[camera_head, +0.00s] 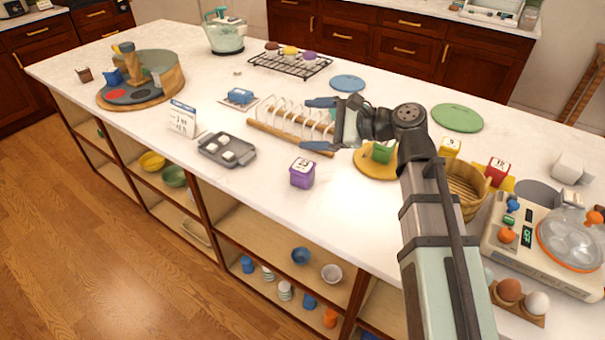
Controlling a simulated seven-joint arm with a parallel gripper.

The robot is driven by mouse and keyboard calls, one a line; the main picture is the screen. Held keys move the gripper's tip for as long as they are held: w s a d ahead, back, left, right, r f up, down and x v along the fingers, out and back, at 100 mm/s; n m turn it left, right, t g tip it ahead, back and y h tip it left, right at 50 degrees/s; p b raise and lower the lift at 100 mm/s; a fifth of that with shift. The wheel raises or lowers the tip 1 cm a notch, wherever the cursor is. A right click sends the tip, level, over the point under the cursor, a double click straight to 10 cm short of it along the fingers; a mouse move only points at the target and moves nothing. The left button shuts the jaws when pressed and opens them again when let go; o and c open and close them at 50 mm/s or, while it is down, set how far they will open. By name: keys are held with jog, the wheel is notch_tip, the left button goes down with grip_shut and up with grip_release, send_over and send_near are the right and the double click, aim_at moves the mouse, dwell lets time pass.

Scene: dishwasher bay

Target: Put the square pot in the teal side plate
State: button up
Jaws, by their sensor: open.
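No plate is plainly teal; a blue plate (347,82) lies behind my gripper and a green plate (457,117) lies at the back right. Both look empty. Several squarish lidded pots show, and I cannot tell which is the square pot: a purple one (302,174) near the front edge, a yellow one (450,147) and a red one (497,171) to the right. My gripper (318,124) is open and empty, fingers pointing left, at the wire rack (283,122). Its height above the rack is unclear. The purple pot stands in front of it.
A grey tray (213,154) with white cubes and a white card (183,118) stand left. A yellow round plate (359,163) bears a green block (381,153), partly behind my arm. A basket (467,190) and an appliance (520,235) crowd the right. Counter around the purple pot is clear.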

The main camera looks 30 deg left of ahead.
aim_at(303, 166)
jog(key=f+n+t+h, duration=0.1)
jog(key=f+n+h, duration=0.2)
jog(key=n, duration=0.5)
jog(key=a+f+n+h, duration=0.1)
jog(key=f+n+h, duration=0.2)
jog(key=n, duration=0.6)
jog(key=w+f+n+t+h, duration=0.1)
jog(key=f+n+h, duration=0.3)
jog(key=n, duration=0.5)
jog(key=shift+w+a+f+t, duration=0.1)
jog(key=shift+a+f+t, duration=0.25)
jog(key=shift+f, duration=0.45)
jog(key=shift+s+a+x, duration=0.1)
jog(key=shift+a+x, duration=0.05)
jog(key=shift+x, duration=1.2)
jog(key=shift+s+a+x, duration=0.15)
jog(key=shift+x, duration=1.2)
jog(key=shift+r, duration=0.15)
jog(key=shift+c, duration=0.4)
